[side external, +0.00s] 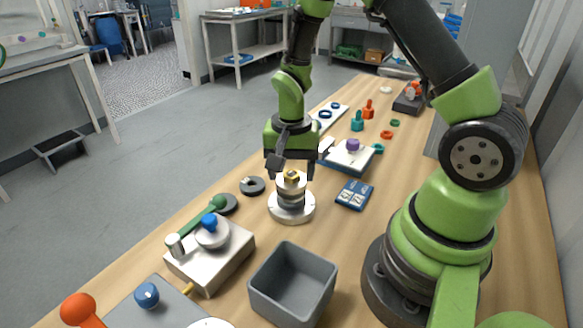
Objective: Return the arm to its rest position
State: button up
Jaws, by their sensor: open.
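My gripper (292,168) is open and points down over the work table. Its fingers are spread to either side above a round metal vessel (291,205) with a white flanged base. A small yellow part (291,177) sits on top of the vessel, between and slightly below the fingers. I cannot tell whether a finger touches it. My arm reaches from the right side over the table.
A grey bin (292,285) stands in front of the vessel. A metal box with a blue knob (209,222) is at the left. A blue card (354,194) lies right of the vessel. A white-topped block with a purple knob (352,146) and several small coloured parts lie farther back.

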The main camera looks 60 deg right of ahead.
jog(key=shift+r, duration=2.4)
jog(key=s+a+r+n+t+y, duration=0.1)
jog(key=s+a+r+n+t, duration=0.2)
jog(key=s+r, duration=0.3)
jog(key=s+a+r+n+t+y, duration=0.1)
jog(key=s+a+r+n+t, duration=0.3)
jog(key=r, duration=0.8)
jog(key=s+n, duration=0.1)
jog(key=s, duration=0.1)
jog(key=shift+s+a+r, duration=0.2)
jog(key=shift+s+a, duration=0.15)
jog(key=shift+a, duration=0.05)
